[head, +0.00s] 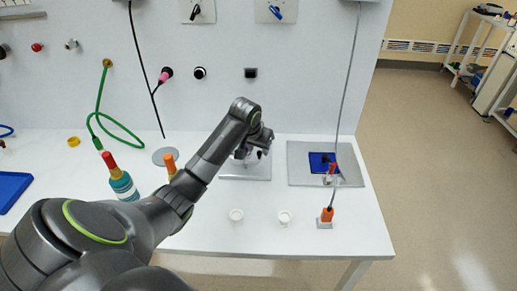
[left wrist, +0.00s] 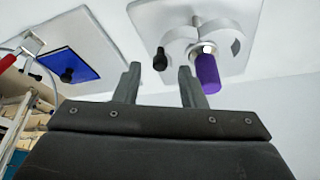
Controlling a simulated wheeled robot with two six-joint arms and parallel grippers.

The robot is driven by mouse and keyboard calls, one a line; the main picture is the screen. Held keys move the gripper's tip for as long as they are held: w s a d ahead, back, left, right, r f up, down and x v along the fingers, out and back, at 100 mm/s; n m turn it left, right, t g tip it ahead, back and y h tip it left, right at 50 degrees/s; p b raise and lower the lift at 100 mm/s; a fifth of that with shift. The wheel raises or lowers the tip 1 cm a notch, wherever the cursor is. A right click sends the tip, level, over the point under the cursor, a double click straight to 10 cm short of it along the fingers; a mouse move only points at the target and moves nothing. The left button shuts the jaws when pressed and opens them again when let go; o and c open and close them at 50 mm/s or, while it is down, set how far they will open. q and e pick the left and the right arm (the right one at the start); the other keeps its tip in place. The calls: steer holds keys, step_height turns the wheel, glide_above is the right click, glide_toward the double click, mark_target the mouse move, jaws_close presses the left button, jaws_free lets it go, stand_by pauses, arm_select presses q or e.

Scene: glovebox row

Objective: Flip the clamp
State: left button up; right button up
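A clamp-like fitting (left wrist: 205,45) with pale curved jaws, a bolt, a purple cylindrical grip (left wrist: 208,74) and a black knob (left wrist: 160,60) is mounted on a light plate (left wrist: 150,18). In the head view this plate (head: 245,173) lies on the table, and my left gripper (head: 262,140) hides much of the fitting. In the left wrist view my left gripper (left wrist: 160,78) is open. Its fingers look empty, with the purple grip just beyond the right finger; I cannot tell whether they touch. My right gripper is not in view.
A grey plate (head: 298,160) with a blue pad (head: 320,162) and a red-handled part (head: 331,172) lies to the right. A teal bottle (head: 123,185) is at left. A cable hangs at right.

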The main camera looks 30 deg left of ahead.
arm_select(q)
steer(key=shift+x, duration=0.85)
jaws_close()
steer(key=shift+w+r+n+p, duration=0.2)
steer(key=shift+n+p, duration=0.3)
steer(key=shift+p, duration=0.4)
steer(key=n+p, duration=0.1)
steer(key=w+n+y+p, duration=0.1)
steer(key=n+p, duration=0.1)
steer(key=shift+a+r+g+y, duration=0.1)
steer(key=shift+a+g+y, duration=0.2)
steer(key=shift+a, duration=0.1)
steer(key=shift+w+a+n+y+p, duration=0.2)
steer(key=shift+n+p, duration=0.3)
steer(key=shift+n, duration=0.1)
steer(key=shift+w+a+n+y+p, duration=0.2)
steer(key=shift+n+p, duration=0.25)
steer(key=shift+n, duration=0.15)
steer(key=shift+w+a+f+n+g+y+p, duration=0.1)
steer(key=shift+w+a+n+g+y+p, duration=0.15)
steer(key=shift+n, duration=0.55)
steer(key=shift+w+a+f+n+g+y+p, duration=0.1)
steer(key=shift+a+n+g+y+p, duration=0.2)
steer(key=shift+n, duration=0.5)
